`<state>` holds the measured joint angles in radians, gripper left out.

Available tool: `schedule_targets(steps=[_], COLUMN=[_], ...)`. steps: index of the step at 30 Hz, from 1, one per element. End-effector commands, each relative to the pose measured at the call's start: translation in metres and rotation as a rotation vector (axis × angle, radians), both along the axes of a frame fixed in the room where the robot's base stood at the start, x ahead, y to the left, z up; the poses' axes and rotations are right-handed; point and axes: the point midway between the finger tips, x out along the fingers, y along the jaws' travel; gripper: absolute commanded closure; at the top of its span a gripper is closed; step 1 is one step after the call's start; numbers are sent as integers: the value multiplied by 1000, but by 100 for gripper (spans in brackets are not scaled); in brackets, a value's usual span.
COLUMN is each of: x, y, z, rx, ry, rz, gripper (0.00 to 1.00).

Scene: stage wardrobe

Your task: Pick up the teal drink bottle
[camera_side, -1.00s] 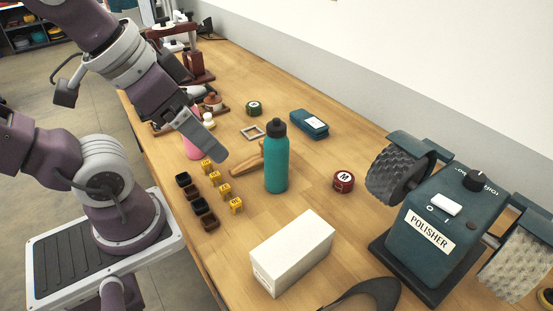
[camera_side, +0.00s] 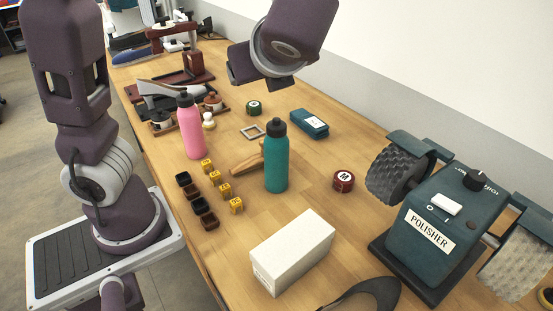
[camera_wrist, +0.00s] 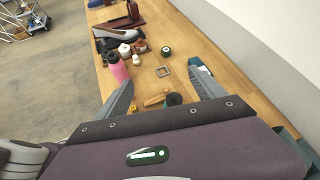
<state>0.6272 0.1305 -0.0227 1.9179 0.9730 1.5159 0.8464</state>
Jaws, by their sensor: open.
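The teal drink bottle (camera_side: 276,165) with a black cap stands upright near the middle of the bench in the side view. In the wrist view its dark cap (camera_wrist: 174,99) shows just beyond my gripper's housing, which hides most of the bottle. My gripper (camera_wrist: 167,78) is open and empty, with its two grey fingers spread wide to either side. In the side view my wrist is at the top, above and behind the bottle; the fingers cannot be made out there.
A pink bottle (camera_side: 189,126) stands to the left. A wooden tool (camera_side: 248,162) lies right beside the teal bottle. Small yellow blocks, dark trays, a red tin (camera_side: 343,181), a blue case (camera_side: 310,124), a white box (camera_side: 293,252) and a polisher (camera_side: 440,245) surround it.

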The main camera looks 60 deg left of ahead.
Motion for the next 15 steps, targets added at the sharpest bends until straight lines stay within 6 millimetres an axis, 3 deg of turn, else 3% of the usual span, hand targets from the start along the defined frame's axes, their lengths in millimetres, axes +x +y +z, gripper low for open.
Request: schedule_targets(steps=[2,3,6,9,12,15], x=[26,34,31,30,31,31], y=[-23,-30,-24,-24,-24,-24], z=[2,-6,-75,-126,-167,-194], rx=[179,250,239,232,229,225], ry=[73,102,104,99,94,90], rz=[-144,-192,-177,-176,-174,-172], gripper=[21,21,21,21,21,21])
